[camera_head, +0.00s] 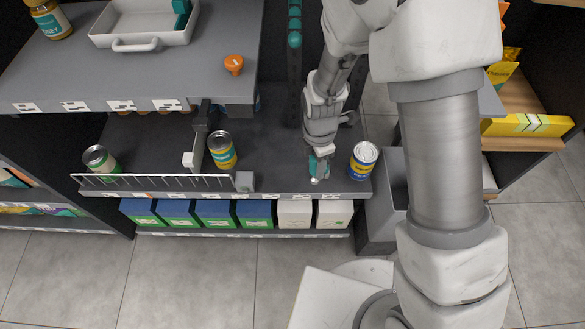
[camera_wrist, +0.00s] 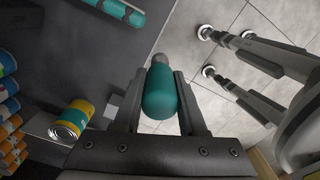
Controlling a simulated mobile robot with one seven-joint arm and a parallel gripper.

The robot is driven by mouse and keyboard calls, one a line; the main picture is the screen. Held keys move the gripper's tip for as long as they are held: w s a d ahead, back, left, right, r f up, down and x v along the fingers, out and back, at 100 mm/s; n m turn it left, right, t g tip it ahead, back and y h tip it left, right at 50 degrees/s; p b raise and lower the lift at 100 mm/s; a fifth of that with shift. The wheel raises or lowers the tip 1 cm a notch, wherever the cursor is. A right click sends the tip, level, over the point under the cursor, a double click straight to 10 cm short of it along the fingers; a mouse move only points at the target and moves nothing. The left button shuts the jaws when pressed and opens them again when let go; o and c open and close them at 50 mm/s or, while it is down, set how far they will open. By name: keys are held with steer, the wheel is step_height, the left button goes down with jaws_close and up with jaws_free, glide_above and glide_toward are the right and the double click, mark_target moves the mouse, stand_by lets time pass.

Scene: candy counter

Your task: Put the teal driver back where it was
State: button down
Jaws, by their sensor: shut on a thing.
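The teal driver (camera_wrist: 160,95) is between the two fingers of my gripper (camera_wrist: 160,73) in the wrist view, its grey end pointing away past the fingertips. In the head view my gripper (camera_head: 318,172) is low over the front right of the dark shelf, with a bit of the teal driver (camera_head: 315,165) showing. Most of the driver is hidden there by the gripper. Similar teal pieces (camera_head: 295,38) sit in a dark upright strip behind the arm. Another teal item (camera_head: 181,14) is in the white tray (camera_head: 148,40) on the upper shelf.
A blue-and-yellow can (camera_head: 363,161) stands just right of my gripper. A teal-and-yellow can (camera_head: 221,151) and another can (camera_head: 100,158) stand left, near a wire fence (camera_head: 160,182). An orange item (camera_head: 233,65) sits on the upper shelf (camera_head: 60,75). Boxes line the bottom shelf.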

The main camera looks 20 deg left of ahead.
steer(key=shift+w+r, duration=0.15)
steer(key=shift+r, duration=0.15)
steer(key=shift+w+a+f+b, duration=0.55)
steer(key=shift+w+a+f, duration=0.2)
steer(key=shift+a+f, duration=1.05)
steer(key=shift+w+a+f+b, duration=0.5)
steer(key=shift+w+a+f, duration=0.25)
steer(key=shift+a+f, duration=1.05)
steer(key=shift+w+a+f+b, duration=0.55)
steer(key=shift+w+a+f, duration=0.2)
steer(key=shift+a+f, duration=1.05)
steer(key=shift+f, duration=0.15)
steer(key=shift+c, duration=2.3)
jaws_free()
